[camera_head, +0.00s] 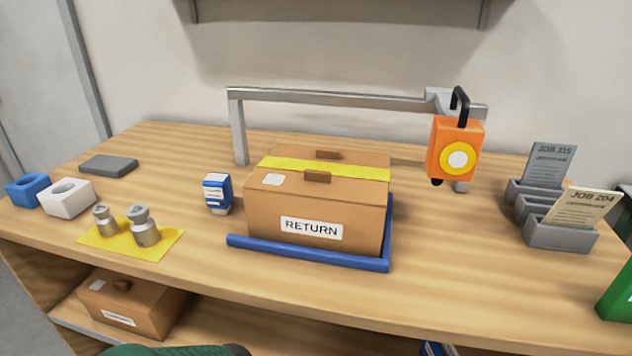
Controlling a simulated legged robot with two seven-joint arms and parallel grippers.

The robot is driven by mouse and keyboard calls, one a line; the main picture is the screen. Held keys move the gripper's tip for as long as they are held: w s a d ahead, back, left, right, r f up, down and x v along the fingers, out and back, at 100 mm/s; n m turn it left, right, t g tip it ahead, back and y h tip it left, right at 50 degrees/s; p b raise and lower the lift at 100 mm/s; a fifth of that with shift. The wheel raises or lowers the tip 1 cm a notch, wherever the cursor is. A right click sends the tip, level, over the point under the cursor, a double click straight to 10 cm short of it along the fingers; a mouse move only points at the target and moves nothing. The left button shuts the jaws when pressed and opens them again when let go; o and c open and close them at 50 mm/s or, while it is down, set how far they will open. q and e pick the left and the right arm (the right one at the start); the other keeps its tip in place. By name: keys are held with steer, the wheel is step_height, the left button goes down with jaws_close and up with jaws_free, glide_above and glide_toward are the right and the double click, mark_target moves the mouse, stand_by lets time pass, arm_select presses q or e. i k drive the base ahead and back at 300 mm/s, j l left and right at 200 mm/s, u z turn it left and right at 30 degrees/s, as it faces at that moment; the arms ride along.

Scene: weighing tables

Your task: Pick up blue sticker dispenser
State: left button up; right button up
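A small upright blue block with white label-like strips on its front (217,193) stands on the wooden table, just left of the cardboard box; it looks like the blue sticker dispenser. It stands on a small grey base, apart from the box. A second blue object, a low block with a hollow in its top (28,190), sits at the table's left end. It is beside a similar white block (67,198). Neither gripper shows in the head view.
A cardboard box marked RETURN (310,205) sits inside a blue corner guide (310,255). Metal weights (143,228) stand on a yellow mat (115,247). A grey rail (330,97) spans behind, with an orange device (456,150). Grey card holders (560,236) stand right.

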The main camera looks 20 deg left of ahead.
mark_target(217, 187)
steer(key=j, duration=1.45)
steer(key=i+u, duration=0.05)
